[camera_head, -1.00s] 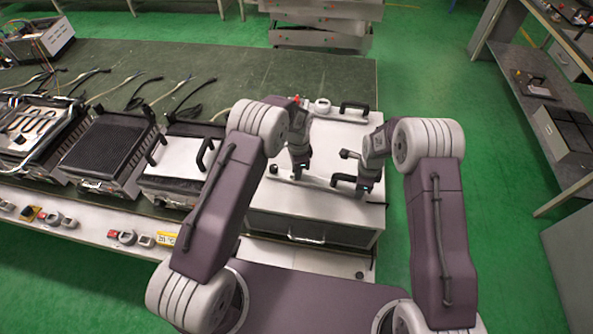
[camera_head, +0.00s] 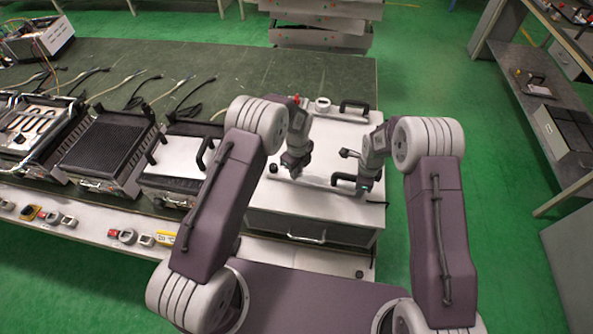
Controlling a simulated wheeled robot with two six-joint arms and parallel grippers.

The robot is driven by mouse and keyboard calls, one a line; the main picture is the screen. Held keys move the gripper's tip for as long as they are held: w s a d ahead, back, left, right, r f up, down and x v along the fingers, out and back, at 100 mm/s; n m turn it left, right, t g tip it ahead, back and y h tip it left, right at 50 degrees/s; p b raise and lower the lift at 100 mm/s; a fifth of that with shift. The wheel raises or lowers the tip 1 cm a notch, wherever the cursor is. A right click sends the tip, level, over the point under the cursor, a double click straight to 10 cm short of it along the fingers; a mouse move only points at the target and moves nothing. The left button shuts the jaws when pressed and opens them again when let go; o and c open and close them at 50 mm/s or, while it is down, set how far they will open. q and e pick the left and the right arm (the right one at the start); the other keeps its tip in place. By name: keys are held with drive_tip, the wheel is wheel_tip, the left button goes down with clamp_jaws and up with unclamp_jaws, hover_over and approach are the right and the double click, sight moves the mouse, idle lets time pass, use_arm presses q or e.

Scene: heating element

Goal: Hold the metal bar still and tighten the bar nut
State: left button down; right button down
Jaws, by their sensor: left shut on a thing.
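The metal bar (camera_head: 318,182) shows as a thin pale strip lying across the top of the white box (camera_head: 330,205), partly hidden by my grippers. My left gripper (camera_head: 295,174) points down at the left part of the bar and is shut on it. My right gripper (camera_head: 363,189) is low over the right part of the box, beside the front black handle (camera_head: 343,178). Its fingers are too small and covered to tell whether they are open. The bar nut cannot be made out.
A second black handle (camera_head: 353,105) and a small round white part (camera_head: 322,104) are at the back of the box. Several grill units, such as the ribbed one (camera_head: 108,150), stand to the left on the dark table (camera_head: 200,62). Green floor lies right of the table.

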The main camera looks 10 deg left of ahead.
use_arm(q)
drive_tip(key=m, duration=0.5)
drive_tip(key=shift+s+m, duration=0.15)
drive_tip(key=shift+m, duration=0.15)
drive_tip(key=m, duration=0.5)
drive_tip(key=shift+a+f+m, duration=0.1)
drive_tip(key=shift+m, duration=0.3)
drive_tip(key=shift+s, duration=0.1)
drive_tip(key=c, duration=1.3)
unclamp_jaws()
drive_tip(key=shift+c, duration=0.2)
wheel_tip(320, 180, up, 12)
drive_tip(key=shift+s, duration=0.4)
drive_tip(key=shift+a, duration=0.1)
